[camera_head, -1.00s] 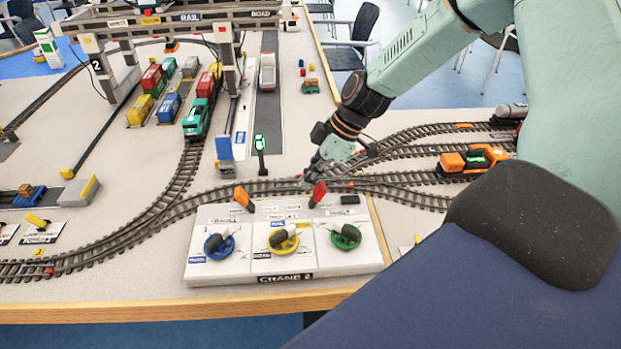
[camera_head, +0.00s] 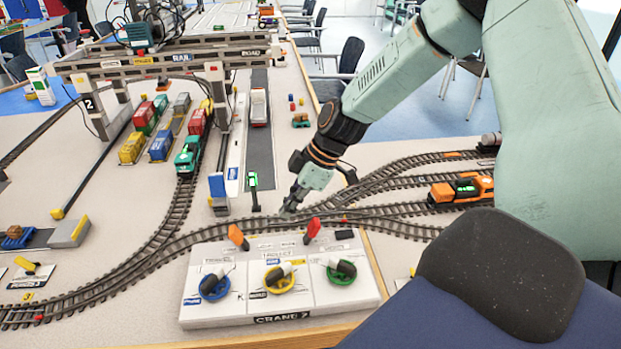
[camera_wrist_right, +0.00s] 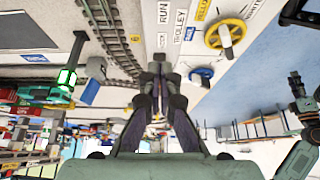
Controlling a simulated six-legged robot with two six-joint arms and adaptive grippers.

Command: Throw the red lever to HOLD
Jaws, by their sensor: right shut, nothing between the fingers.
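The red lever (camera_head: 313,228) stands at the back of the white crane control panel (camera_head: 240,317), its handle leaning up and slightly right. An orange lever (camera_head: 237,236) stands left of it. My right gripper (camera_head: 288,208) is shut and empty. Its tips are behind the panel's back edge, up and left of the red lever in the head view, apart from it. The shut fingers also show in the right wrist view (camera_wrist_right: 158,85), where I cannot make out the red lever. A dark jointed part at that view's right edge may be my left gripper; its jaws are unclear.
A green-lit signal post (camera_head: 253,191) stands near my right gripper. An orange locomotive (camera_head: 462,190) is to the right.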

